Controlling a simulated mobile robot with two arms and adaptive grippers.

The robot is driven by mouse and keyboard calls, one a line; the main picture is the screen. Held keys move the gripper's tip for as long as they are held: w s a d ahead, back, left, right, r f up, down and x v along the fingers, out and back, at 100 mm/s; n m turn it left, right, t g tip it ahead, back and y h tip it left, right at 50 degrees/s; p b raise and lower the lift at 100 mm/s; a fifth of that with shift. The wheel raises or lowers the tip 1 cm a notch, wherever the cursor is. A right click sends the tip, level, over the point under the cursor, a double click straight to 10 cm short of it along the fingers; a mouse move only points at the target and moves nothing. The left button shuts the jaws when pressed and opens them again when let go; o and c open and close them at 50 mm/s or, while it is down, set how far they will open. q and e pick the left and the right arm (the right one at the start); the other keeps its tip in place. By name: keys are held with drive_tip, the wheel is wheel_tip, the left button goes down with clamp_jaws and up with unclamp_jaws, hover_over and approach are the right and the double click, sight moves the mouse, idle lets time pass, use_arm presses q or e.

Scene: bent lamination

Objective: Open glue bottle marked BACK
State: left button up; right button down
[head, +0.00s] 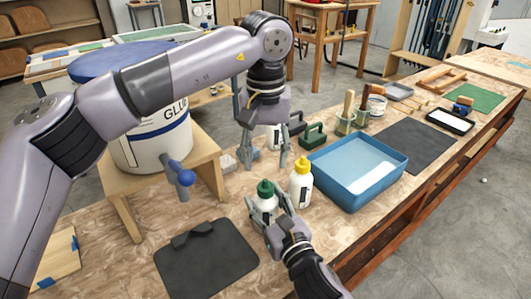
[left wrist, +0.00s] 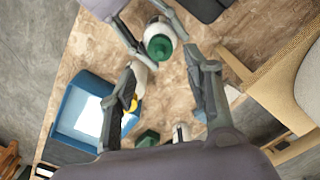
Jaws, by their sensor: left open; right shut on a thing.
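A white glue bottle with a green cap (head: 265,189) stands upright on the bench, and my right gripper (head: 268,208) is shut around its body. A white bottle with a yellow cap (head: 300,183) stands just right of it. Another white bottle (head: 274,138) is partly hidden behind my left gripper (head: 265,162). My left gripper is open, pointing down, empty, behind and above the green-capped bottle. In the left wrist view the green cap (left wrist: 160,46) lies just beyond the open fingers (left wrist: 167,62). No BACK marking is readable on any bottle.
A blue tray (head: 325,195) lies right of the bottles. A large GLUE bucket (head: 150,148) with a blue spout stands on a wooden stand at left. A dark pad (head: 205,265) lies in front.

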sight(265, 180)
use_arm(q)
drive_tip(key=m, duration=0.5)
drive_tip(key=shift+f, duration=4.05)
drive_tip(key=shift+c, duration=0.3)
clamp_jaws()
